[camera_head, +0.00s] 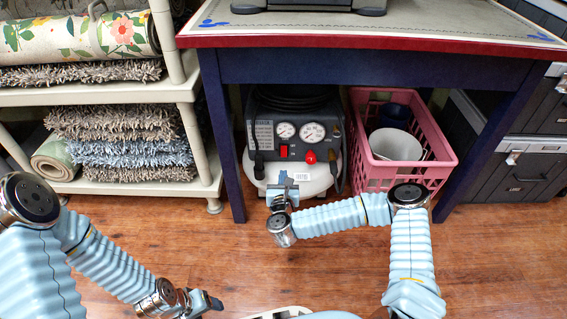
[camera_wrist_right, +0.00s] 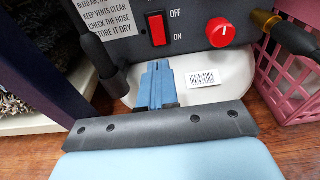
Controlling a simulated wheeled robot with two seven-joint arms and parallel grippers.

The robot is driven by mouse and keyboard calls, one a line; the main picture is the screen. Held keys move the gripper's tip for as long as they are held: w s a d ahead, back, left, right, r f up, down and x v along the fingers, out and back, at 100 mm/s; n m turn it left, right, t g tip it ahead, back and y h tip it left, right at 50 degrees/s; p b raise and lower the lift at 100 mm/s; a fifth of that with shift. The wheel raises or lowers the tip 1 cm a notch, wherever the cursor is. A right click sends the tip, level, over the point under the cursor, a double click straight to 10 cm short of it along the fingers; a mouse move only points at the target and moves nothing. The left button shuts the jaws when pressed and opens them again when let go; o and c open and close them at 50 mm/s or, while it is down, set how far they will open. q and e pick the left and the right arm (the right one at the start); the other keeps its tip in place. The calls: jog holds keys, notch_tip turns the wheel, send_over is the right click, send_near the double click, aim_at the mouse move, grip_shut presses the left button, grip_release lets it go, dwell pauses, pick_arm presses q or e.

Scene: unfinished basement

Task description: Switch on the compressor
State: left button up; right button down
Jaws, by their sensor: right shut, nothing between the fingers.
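The compressor (camera_head: 266,140) stands on the floor under the table. It has a dark front panel with two round gauges, a red rocker switch (camera_head: 284,152) and a red knob (camera_head: 310,157) to its right. In the wrist view the switch (camera_wrist_right: 157,30) has OFF printed at its upper right and ON at its lower right; I cannot tell which end is pressed in. My right gripper (camera_head: 283,178) is shut and empty, in front of the compressor. Its blue fingertips (camera_wrist_right: 157,66) appear just below the switch. My left gripper (camera_head: 208,302) is low at the left, its opening unclear.
A pink crate (camera_head: 376,176) holding a white bucket stands right of the compressor. Table legs (camera_head: 223,140) flank both. A beige shelf (camera_head: 200,95) with rugs is at left, grey drawers (camera_head: 524,165) at right. The wooden floor in front is open.

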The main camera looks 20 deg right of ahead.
aim_at(284, 156)
jog(key=b+x, duration=0.1)
jog(key=x, duration=0.7)
jog(key=shift+w, duration=0.3)
